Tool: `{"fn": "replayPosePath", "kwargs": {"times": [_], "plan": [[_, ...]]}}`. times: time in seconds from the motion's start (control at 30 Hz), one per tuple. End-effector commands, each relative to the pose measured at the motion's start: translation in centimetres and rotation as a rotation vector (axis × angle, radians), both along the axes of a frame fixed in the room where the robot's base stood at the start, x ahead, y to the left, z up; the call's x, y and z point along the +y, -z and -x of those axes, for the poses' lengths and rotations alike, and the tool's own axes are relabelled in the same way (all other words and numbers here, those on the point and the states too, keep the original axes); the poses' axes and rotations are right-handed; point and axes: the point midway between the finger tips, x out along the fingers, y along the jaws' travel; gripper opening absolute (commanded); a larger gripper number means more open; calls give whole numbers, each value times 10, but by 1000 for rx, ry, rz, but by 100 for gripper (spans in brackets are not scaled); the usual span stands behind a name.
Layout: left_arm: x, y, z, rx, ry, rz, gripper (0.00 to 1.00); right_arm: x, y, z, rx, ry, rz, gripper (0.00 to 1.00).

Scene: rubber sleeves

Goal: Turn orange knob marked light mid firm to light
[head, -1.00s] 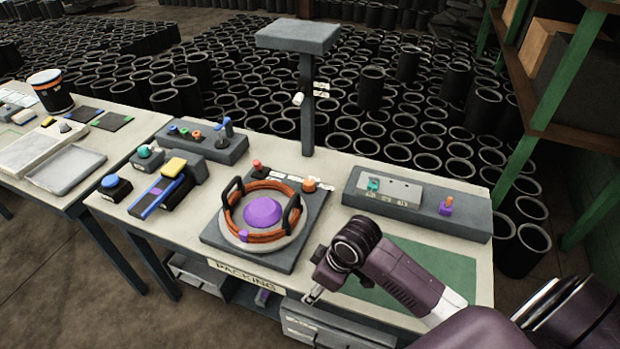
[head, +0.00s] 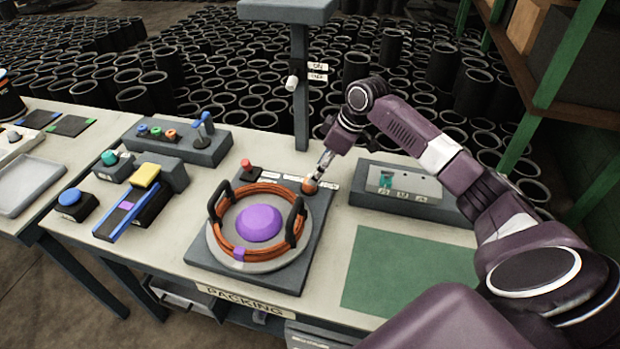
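The small orange knob (head: 309,187) sits at the back right corner of the dark base plate (head: 275,280) that carries the round fixture. White label strips lie beside the knob, too small to read. My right gripper (head: 317,176) comes down from above right with its fingertips at the knob, seeming to touch it. Whether the fingers are closed around the knob cannot be made out. The knob's pointer direction is not clear. My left gripper is not in view.
The round fixture has an orange ring (head: 237,242), black handles and a purple dome (head: 259,223). A red button (head: 246,164) stands on the plate's back left. A grey panel box (head: 365,198) is behind my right arm. The green mat (head: 400,275) is clear.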

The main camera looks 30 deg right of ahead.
Motion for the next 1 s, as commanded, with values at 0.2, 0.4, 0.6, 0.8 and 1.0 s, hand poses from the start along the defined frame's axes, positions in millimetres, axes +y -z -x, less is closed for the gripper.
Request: {"fn": "replayPosePath", "kwargs": {"times": [0.2,0.4,0.6,0.8,1.0], "plan": [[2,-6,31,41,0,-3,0,9,32,-11,3,-1,-3,46],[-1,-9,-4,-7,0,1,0,12,47,-16,1,-1,0,46],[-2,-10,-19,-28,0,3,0,12,49,-16,1,-1,1,46],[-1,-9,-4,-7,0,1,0,12,49,-16,1,-1,1,32],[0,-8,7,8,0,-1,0,12,48,-16,1,-1,1,10]]}}
